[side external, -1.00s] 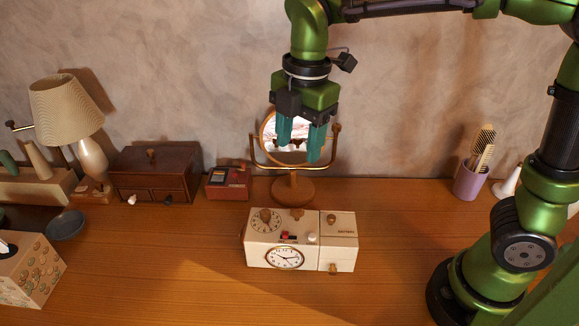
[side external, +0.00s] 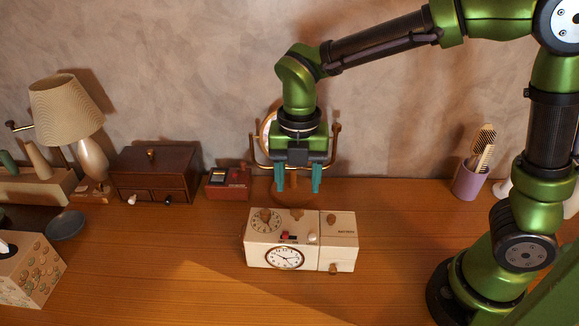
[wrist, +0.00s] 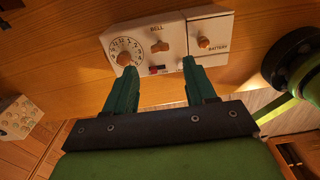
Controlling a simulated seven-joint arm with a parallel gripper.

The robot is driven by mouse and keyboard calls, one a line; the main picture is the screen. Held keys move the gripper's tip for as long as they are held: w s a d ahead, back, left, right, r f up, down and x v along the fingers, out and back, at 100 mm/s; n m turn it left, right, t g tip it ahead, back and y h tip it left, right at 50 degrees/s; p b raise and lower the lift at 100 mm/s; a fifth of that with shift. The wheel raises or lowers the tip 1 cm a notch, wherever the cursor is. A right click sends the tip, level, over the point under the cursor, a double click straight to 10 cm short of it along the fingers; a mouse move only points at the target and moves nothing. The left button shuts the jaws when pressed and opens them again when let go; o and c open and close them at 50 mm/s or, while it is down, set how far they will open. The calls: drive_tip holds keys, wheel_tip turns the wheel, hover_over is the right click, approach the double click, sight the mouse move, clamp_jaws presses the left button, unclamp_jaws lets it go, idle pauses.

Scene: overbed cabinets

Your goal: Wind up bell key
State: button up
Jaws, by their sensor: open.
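A cream clock box (side external: 305,262) stands on the wooden desk, with a round clock face on its front. On its top, the wrist view shows a brown bell key (wrist: 160,47) below the word BELL. A numbered dial with a brown knob (wrist: 124,58) is left of it, and another brown knob (wrist: 203,42) sits by the word BATTERY at right. My gripper (side external: 298,190) points down above and behind the box, fingers apart and empty. In the wrist view, the fingertips (wrist: 160,65) lie on either side of the bell key's line, apart from it.
A round mirror on a wooden stand (side external: 265,135) is close behind my gripper. A small red box (side external: 228,190) and a dark drawer chest (side external: 160,170) stand to the left. A purple cup with brushes (side external: 468,183) is at right. The desk in front is clear.

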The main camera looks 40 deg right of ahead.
sight(297, 209)
wheel_tip(297, 209, down, 7)
drive_tip(key=shift+r, duration=0.15)
clamp_jaws()
idle(0.5)
